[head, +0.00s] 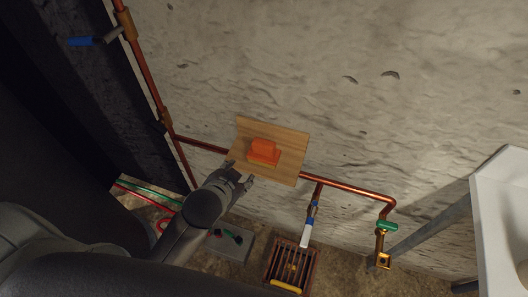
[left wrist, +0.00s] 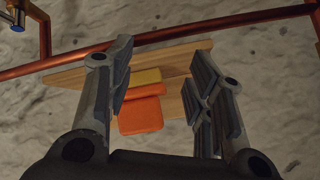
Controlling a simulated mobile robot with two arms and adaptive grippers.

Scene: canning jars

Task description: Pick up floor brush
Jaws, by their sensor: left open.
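An orange block-shaped object (head: 264,152), which looks like the floor brush, sits on a small wooden board (head: 290,138) against the rough wall. In the left wrist view the brush (left wrist: 141,115) shows an orange body and a yellow strip, with the board (left wrist: 175,60) behind it. My left gripper (head: 241,179) is open and empty, at the lower left edge of the board. In the left wrist view the brush appears between the two spread fingers of my left gripper (left wrist: 163,78), with no visible contact. My right gripper is not in view.
A copper pipe (head: 345,187) runs along the wall at the board. A grated crate (head: 291,266) and a grey tray (head: 232,244) are on the floor below. A white basin (head: 500,205) stands at the right. The wall face above the board is clear.

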